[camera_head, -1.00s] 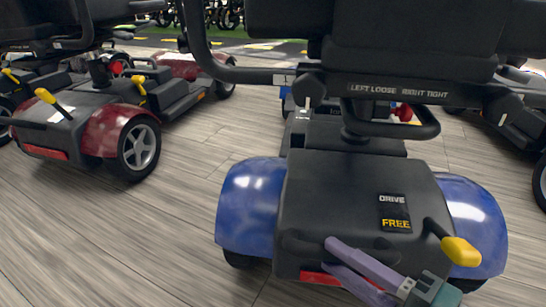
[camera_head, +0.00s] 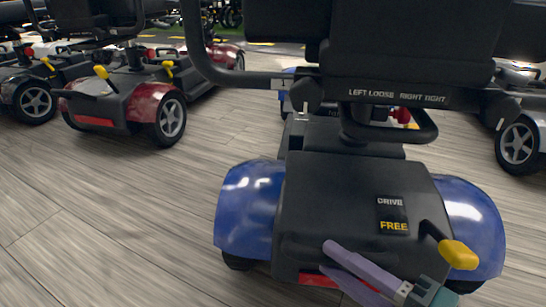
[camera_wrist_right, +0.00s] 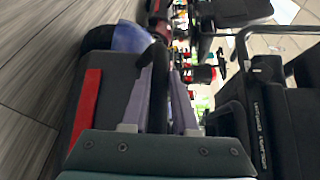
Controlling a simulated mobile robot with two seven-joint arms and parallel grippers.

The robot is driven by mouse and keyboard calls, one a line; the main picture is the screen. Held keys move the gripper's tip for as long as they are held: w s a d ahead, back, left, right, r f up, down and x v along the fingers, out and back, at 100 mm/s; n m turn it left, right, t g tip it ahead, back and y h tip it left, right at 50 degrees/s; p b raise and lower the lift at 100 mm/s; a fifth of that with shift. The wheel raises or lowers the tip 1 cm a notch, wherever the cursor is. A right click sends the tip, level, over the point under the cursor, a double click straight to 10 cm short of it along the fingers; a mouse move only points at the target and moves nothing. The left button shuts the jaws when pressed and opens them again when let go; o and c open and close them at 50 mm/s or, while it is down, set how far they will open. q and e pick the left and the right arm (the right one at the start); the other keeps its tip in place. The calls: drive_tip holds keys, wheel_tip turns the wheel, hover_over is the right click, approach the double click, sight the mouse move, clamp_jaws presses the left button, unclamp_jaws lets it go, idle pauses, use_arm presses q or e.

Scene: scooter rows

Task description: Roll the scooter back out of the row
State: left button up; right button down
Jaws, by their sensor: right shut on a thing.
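The blue scooter (camera_head: 340,215) stands with its rear toward me in the head view, its seat back above. Its rear cover carries a DRIVE/FREE label (camera_head: 392,214). A yellow-tipped lever (camera_head: 459,254) slopes down to the right, its tip lower than the word FREE. My right gripper (camera_head: 328,257), with lavender fingers, is at the lower rear edge of the cover. In the right wrist view, the fingers (camera_wrist_right: 160,85) are shut on a dark bar of the scooter's rear handle. The grip is partly hidden in the head view. My left gripper is not in view.
A red scooter (camera_head: 150,105) stands at left, with another dark scooter (camera_head: 30,95) beyond it. A scooter with a silver-spoked wheel (camera_head: 517,143) stands close at right. Bare plank floor (camera_head: 120,220) lies at the left foreground.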

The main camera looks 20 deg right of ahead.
drive_tip(key=shift+d+f, duration=0.2)
drive_tip(key=shift+f, duration=0.2)
drive_tip(key=c, duration=0.9)
unclamp_jaws()
drive_tip(key=shift+w+r, duration=0.1)
drive_tip(key=shift+w, duration=0.1)
drive_tip(key=shift+o, duration=1.1)
drive_tip(key=shift+s+a, duration=0.1)
drive_tip(key=shift+s, duration=0.05)
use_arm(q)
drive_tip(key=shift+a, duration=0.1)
use_arm(e)
drive_tip(key=shift+s+r, duration=0.1)
use_arm(q)
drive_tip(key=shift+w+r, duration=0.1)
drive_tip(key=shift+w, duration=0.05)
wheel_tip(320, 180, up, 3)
drive_tip(key=p, duration=0.3)
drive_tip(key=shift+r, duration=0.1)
use_arm(e)
drive_tip(key=v, duration=1)
